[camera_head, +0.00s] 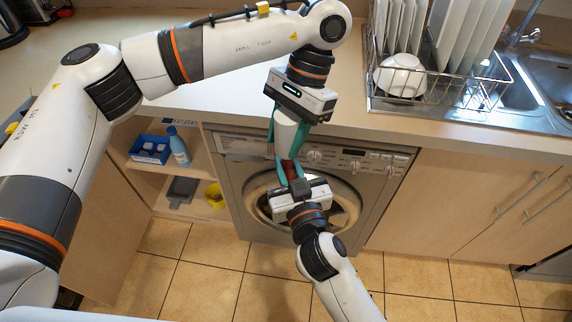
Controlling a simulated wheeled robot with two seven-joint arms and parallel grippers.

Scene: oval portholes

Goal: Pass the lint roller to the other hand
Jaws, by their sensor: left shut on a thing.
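The lint roller (285,130) has a white roll and a dark red handle. It hangs upright in front of the washing machine, with the roll up and the handle down. My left gripper (285,148) comes down from above and is shut on the roller, its teal fingers on either side of the white roll. My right gripper (288,165) comes up from below. Its teal fingers are at the red handle, close under the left fingertips. I cannot tell whether they press on the handle or only stand around it. The fingers partly hide the handle.
The washing machine (385,163) stands under the counter (220,100) behind both grippers. A dish rack (440,85) with plates and a white bowl (400,75) is beside the sink. An open shelf at left holds a blue box (150,150) and a blue bottle (179,147).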

